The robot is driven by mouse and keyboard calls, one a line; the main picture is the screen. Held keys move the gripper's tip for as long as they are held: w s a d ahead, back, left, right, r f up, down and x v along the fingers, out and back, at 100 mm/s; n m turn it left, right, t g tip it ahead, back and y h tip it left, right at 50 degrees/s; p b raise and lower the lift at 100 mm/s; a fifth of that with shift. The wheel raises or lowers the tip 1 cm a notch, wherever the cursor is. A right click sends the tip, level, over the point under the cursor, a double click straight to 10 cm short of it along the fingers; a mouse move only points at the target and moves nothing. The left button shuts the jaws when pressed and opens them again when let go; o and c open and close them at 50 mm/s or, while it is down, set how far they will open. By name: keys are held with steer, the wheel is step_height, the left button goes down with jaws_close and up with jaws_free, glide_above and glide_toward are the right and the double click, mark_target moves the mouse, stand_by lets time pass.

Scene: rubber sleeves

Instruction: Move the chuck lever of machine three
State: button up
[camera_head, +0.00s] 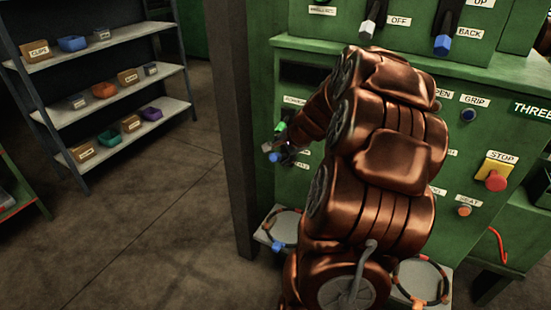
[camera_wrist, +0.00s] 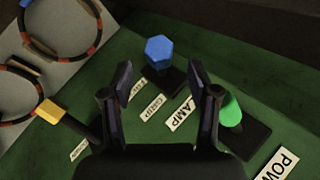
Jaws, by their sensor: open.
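The green machine marked THREE (camera_head: 530,108) fills the right of the head view. In the wrist view, a lever with a blue faceted knob (camera_wrist: 160,52) stands on a dark base, just beyond the gap between my fingers. Small labels lie by it; one seems to read GRIP (camera_wrist: 153,107), another ends in LAMP (camera_wrist: 180,113). I cannot read a chuck label. My gripper (camera_wrist: 160,85) is open and empty, its fingers either side of the gap. A green knob (camera_wrist: 231,111) is right of the right finger. A yellow knob (camera_wrist: 47,111) is at left. My arm hides much of the panel in the head view.
A red STOP button (camera_head: 496,182) and an orange button (camera_head: 464,210) are right of my arm. Ringed trays (camera_head: 262,236) jut out below the panel. A dark post (camera_head: 230,130) stands left of the machine. Shelves with bins (camera_head: 105,90) are farther left, with clear floor between.

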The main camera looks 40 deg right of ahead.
mark_target(278, 155)
steer(key=shift+x, duration=2.75)
jaws_close()
